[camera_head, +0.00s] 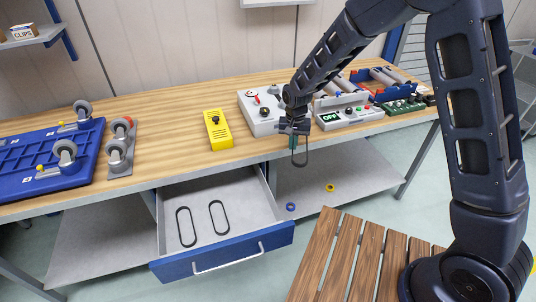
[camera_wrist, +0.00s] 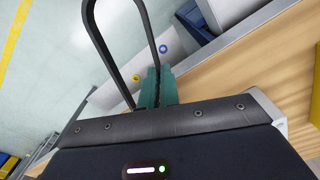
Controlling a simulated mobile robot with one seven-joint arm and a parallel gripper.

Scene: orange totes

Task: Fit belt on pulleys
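My gripper (camera_head: 293,143) has teal fingers and hangs in front of the workbench's front edge. It is shut on a black belt (camera_head: 306,160), a long loop dangling below the fingers. In the wrist view the belt (camera_wrist: 97,38) rises from between the fingers (camera_wrist: 156,88). Two more black belts, a left one (camera_head: 179,228) and a right one (camera_head: 211,216), lie in the open drawer (camera_head: 238,231). A grey box (camera_head: 252,122) behind my gripper carries red and black round parts on top; whether these are the pulleys I cannot tell.
A control box with an OFF display (camera_head: 345,116) and blue roller trays (camera_head: 374,82) stand at the right. A yellow box (camera_head: 218,130) and casters on a grey plate (camera_head: 120,158) stand left. The drawer juts out below the workbench (camera_head: 170,164). A slatted wooden seat (camera_head: 340,255) is in front.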

